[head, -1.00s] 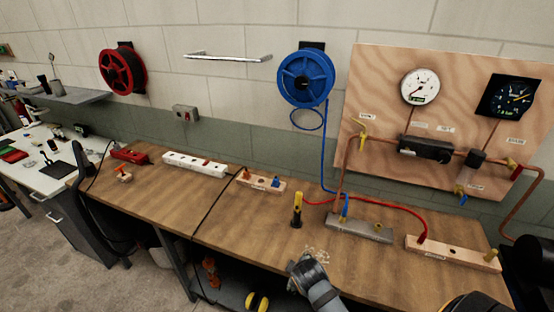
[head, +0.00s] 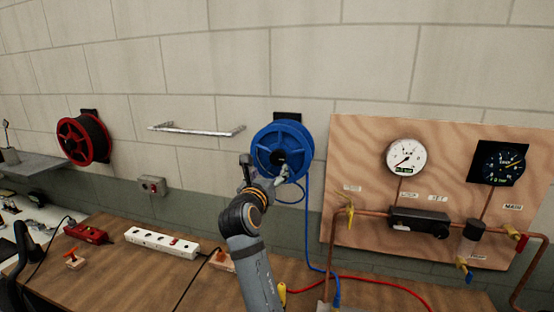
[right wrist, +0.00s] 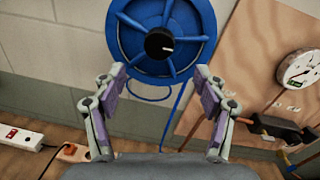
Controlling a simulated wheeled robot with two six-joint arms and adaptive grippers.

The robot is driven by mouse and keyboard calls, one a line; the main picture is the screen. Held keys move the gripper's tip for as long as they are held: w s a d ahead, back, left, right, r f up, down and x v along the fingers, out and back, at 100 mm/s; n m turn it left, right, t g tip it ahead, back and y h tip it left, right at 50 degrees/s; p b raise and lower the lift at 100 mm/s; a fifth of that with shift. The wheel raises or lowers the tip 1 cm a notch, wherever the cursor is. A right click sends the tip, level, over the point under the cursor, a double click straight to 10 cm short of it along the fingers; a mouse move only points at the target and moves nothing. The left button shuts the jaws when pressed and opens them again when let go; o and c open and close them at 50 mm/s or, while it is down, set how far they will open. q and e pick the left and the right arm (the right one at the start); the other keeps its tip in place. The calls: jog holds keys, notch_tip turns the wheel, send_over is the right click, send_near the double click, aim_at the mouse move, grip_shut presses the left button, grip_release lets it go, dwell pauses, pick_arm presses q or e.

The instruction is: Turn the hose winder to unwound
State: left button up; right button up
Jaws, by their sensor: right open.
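The blue hose winder (head: 297,140) is a wall-mounted reel above the bench, left of the plywood panel. In the right wrist view the winder (right wrist: 195,18) fills the top middle, with a black hub knob (right wrist: 159,44) bearing a white mark that points right. Blue hose hangs from it down to the bench. My right gripper (head: 266,172) is raised in front of the winder's lower part. In the right wrist view my right gripper (right wrist: 158,84) is open and empty, its two pads apart below the knob, not around it. My left gripper is out of view.
A plywood panel (head: 350,135) with gauges, valves and copper pipe stands right of the winder. A red reel (head: 70,140) and a metal rail (head: 195,130) are on the wall to the left. A white power strip (head: 160,243) lies on the bench.

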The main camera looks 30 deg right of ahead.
aim_at(277, 159)
jog(key=p+x, duration=0.4)
jog(key=x, duration=0.6)
jog(key=shift+f, duration=0.1)
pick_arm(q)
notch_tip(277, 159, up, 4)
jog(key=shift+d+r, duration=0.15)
pick_arm(e)
jog(key=c, duration=1.1)
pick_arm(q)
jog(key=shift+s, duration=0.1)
pick_arm(e)
jog(key=shift+c, duration=0.3)
jog(key=shift+m, duration=0.3)
